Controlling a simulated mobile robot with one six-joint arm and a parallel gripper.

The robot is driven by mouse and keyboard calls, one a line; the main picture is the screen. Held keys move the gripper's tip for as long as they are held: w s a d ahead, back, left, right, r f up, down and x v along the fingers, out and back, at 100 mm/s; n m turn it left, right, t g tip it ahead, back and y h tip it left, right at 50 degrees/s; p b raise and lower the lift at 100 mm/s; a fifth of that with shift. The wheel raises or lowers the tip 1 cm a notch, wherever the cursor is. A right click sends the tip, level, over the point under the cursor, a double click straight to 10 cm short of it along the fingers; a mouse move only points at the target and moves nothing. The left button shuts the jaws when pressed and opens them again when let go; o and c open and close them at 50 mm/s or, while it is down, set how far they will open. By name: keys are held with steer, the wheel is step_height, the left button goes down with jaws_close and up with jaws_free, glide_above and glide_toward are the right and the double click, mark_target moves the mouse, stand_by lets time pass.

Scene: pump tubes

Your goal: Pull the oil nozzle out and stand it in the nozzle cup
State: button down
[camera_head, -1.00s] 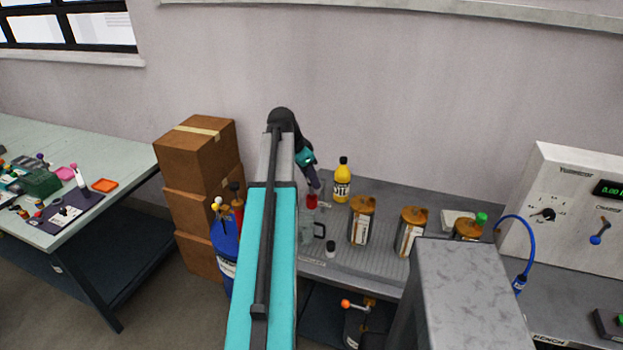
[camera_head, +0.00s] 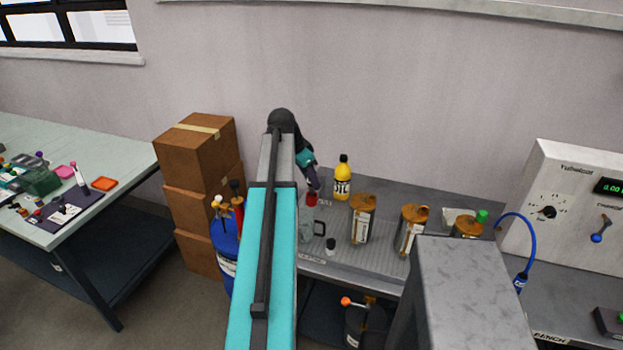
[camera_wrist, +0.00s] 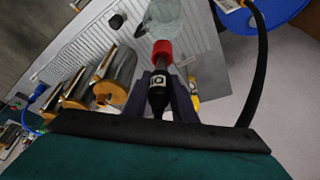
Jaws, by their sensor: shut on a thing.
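My gripper (camera_wrist: 160,76) is shut on the oil nozzle (camera_wrist: 158,98), a black grip with a white label, seen between the two dark fingers in the wrist view. A red cylinder (camera_wrist: 162,50) lies just past the fingertips, in line with the nozzle. I cannot tell whether it is part of the nozzle or apart from it. Beyond it is a clear glass vessel (camera_wrist: 165,16). In the head view my gripper (camera_head: 313,184) is small, above the red piece (camera_head: 311,199) and the clear handled vessel (camera_head: 307,230). I cannot tell which is the nozzle cup.
A yellow oil bottle (camera_head: 343,180) stands behind right of the vessel. Several amber-lidded canisters (camera_head: 362,220) stand to the right. A small black-capped bottle (camera_head: 330,246) is in front. A blue drum (camera_head: 226,250) stands left. A black hose (camera_wrist: 258,70) curves along the wrist view's right.

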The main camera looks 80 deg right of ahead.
steer(key=shift+f+b, duration=0.8)
steer(key=shift+f, duration=0.7)
stand_by(0.3)
steer(key=c, duration=1.4)
jaws_free()
steer(key=shift+r, duration=0.1)
steer(key=shift+b+v, duration=1.65)
steer(key=shift+v, duration=5.15)
steer(key=shift+a, duration=0.1)
